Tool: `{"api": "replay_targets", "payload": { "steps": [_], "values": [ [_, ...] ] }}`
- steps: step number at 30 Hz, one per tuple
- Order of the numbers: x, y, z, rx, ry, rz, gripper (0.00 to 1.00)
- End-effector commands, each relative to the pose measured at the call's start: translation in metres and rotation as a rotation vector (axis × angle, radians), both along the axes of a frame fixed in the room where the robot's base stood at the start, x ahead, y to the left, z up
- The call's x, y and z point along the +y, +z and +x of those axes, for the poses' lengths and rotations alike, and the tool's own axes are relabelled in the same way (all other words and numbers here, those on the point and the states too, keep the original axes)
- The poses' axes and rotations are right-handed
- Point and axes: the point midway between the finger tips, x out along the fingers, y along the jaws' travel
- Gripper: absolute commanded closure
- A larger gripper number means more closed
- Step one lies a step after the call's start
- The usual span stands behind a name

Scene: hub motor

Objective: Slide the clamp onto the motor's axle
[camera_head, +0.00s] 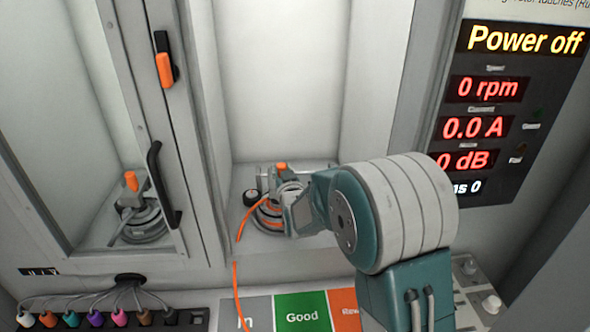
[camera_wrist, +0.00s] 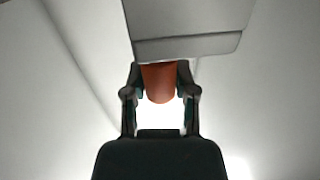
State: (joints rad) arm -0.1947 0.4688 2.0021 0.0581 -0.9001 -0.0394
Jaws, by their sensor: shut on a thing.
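In the wrist view my gripper (camera_wrist: 161,76) is shut, with a rounded orange part between its two fingers. I take this to be the handle of the clamp (camera_wrist: 158,84). A grey block spans the top of that view just beyond the fingertips. In the head view my gripper (camera_head: 302,207) reaches left into the open bay, at the motor (camera_head: 268,218), a round grey hub with an orange cable. My wrist hides much of the motor's right side. An orange knob (camera_head: 282,167) shows just above it. The axle and its fit with the clamp cannot be made out.
Coloured plugs (camera_head: 95,319) line the lower left. A green "Good" panel (camera_head: 302,312) lies in front. The display (camera_head: 487,100) reads "Power off".

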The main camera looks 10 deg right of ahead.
Motion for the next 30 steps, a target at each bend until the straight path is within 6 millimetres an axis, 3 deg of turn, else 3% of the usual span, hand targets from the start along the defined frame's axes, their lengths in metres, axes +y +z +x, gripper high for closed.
{"api": "replay_targets", "payload": {
  "steps": [8,9,11,23,30],
  "values": [
    [0.006,0.001,0.0,-0.003,0.01,-0.003,1.0],
    [0.006,0.001,0.0,-0.003,0.011,-0.003,0.5],
    [0.006,0.001,0.0,-0.003,0.01,-0.003,0.28],
    [0.002,0.001,-0.002,-0.002,0.008,0.0,0.28],
    [0.0,0.001,-0.034,-0.001,0.009,-0.003,0.28]
  ]
}}
